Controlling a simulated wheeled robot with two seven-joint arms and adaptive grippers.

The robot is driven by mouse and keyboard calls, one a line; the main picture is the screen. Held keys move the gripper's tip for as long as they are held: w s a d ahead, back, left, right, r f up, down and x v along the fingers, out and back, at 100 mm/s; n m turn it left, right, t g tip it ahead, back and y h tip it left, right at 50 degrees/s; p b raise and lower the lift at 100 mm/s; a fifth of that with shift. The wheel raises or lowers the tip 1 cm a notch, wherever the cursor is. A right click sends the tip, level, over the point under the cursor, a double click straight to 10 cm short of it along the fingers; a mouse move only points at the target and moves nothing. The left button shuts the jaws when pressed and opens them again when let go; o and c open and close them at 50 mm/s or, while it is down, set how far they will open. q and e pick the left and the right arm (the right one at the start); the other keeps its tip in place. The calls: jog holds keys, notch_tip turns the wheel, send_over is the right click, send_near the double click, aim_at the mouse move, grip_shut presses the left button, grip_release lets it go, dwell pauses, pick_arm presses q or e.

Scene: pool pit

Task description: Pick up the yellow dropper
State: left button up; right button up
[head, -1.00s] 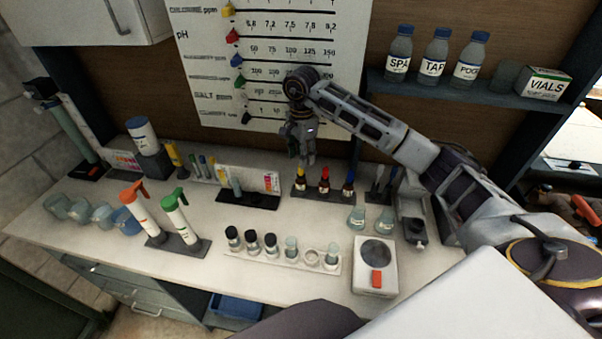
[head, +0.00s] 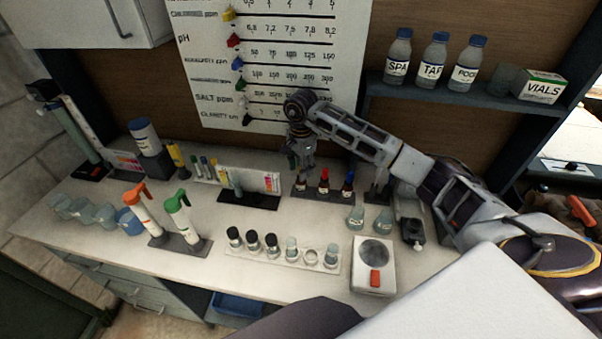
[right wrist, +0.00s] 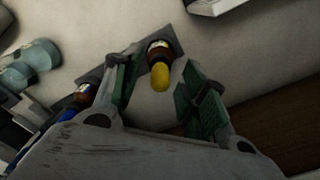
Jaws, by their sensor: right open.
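The yellow dropper (right wrist: 161,76) is a yellow-topped dark bottle with a pale label, standing in a dark rack. In the right wrist view it shows between and beyond the two green-padded fingers of my right gripper (right wrist: 160,95), which is open and empty. In the head view my right gripper (head: 302,160) hangs just above the left end of the dropper rack (head: 313,193) and hides the yellow top; the dark bottle (head: 301,186) shows below it. My left gripper is not in view.
The red dropper (head: 324,181) and the blue dropper (head: 347,183) stand close to the right in the same rack. A colour chart stand (head: 250,203) is to the left. Sample vials (head: 271,245) and a scale (head: 374,263) are in front.

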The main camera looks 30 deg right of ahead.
dwell(0.4)
jog(key=c, duration=0.7)
jog(key=shift+c, duration=0.2)
